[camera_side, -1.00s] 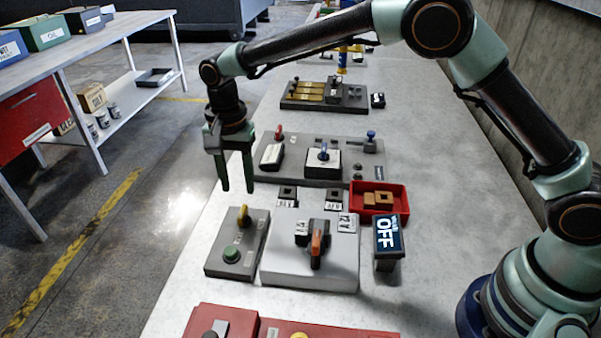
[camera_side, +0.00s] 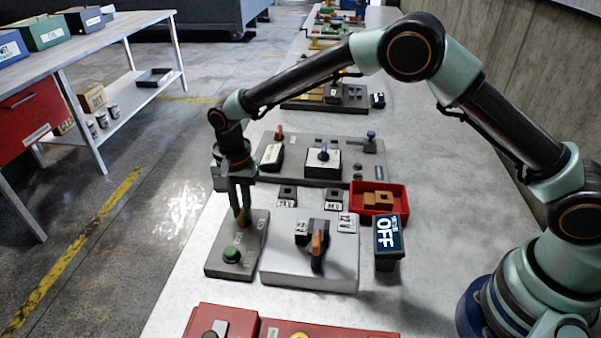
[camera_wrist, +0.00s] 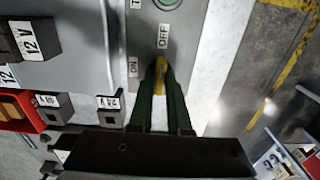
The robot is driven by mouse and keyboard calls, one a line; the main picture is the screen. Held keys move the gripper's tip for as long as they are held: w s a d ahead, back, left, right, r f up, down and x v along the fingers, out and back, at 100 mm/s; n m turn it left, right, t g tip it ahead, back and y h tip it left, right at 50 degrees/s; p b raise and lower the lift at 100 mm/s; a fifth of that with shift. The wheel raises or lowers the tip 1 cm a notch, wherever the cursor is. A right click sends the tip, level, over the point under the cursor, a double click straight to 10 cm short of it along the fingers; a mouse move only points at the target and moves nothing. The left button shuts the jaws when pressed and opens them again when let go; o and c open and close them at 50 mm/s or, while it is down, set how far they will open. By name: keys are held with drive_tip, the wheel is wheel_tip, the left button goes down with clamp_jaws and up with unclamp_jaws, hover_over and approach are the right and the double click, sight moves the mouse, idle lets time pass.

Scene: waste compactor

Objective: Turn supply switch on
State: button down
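A grey switch box (camera_side: 222,262) with a yellow lever (camera_side: 243,219) and a round green button (camera_side: 231,254) sits at the table's left edge. The wrist view shows the lever (camera_wrist: 160,70) with an OFF label (camera_wrist: 164,36) straight ahead of it and an ON label (camera_wrist: 133,67) to its left. The lever points toward OFF. My gripper (camera_side: 241,214) reaches down onto the lever. Its green fingers (camera_wrist: 161,82) lie on both sides of the lever and look closed on it, partly hiding it. A small display (camera_side: 387,236) reads OFF.
Right of the switch box is a pale box with an orange-handled switch (camera_side: 317,251) and a 12 V label. Behind are a grey panel (camera_side: 362,160) with switches and a red tray (camera_side: 401,200) of orange-brown blocks. A red box (camera_side: 216,318) stands in front.

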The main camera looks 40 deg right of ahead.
drive_tip(key=shift+n, duration=0.3)
drive_tip(key=n, duration=0.3)
drive_tip(key=shift+n, duration=0.3)
drive_tip(key=n, duration=0.4)
drive_tip(key=shift+r+n, duration=0.1)
drive_tip(key=shift+n, duration=0.2)
drive_tip(key=n, duration=0.4)
drive_tip(key=shift+n, duration=2.5)
drive_tip(key=c, duration=0.9)
unclamp_jaws()
drive_tip(key=shift+o, duration=0.2)
